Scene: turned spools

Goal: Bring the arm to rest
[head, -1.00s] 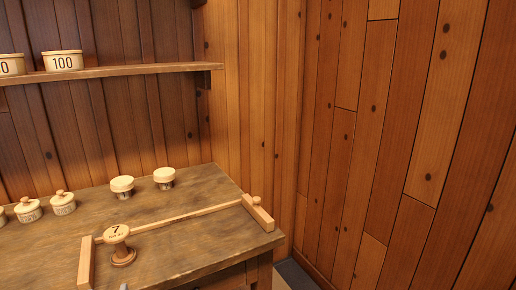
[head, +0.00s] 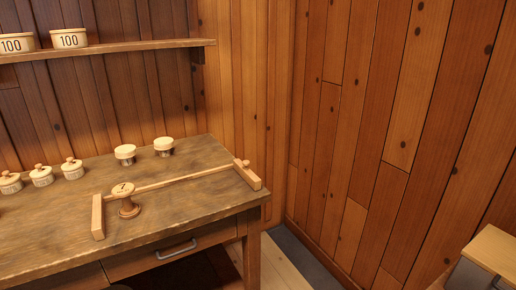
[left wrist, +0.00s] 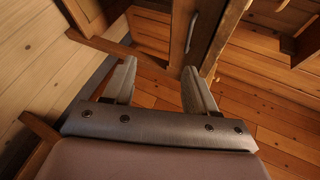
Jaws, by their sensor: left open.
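My left gripper (left wrist: 158,88) shows in the left wrist view with its two fingers apart and nothing between them. Beyond it are the wooden floor and the front of a table with a drawer. Neither gripper shows in the head view. In the head view a turned spool (head: 127,200) with a round top marked 7 stands upright on the table (head: 190,215), beside a long thin wooden rod (head: 190,177) that runs between two end blocks. My right gripper is out of view.
Two lidded jars (head: 125,154) stand at the table's back, and several knobbed pots (head: 42,175) at its left. A shelf (head: 120,48) above holds tubs marked 100 (head: 69,39). A drawer handle (head: 177,249) is on the table front. Another wooden surface (head: 492,250) is at the lower right.

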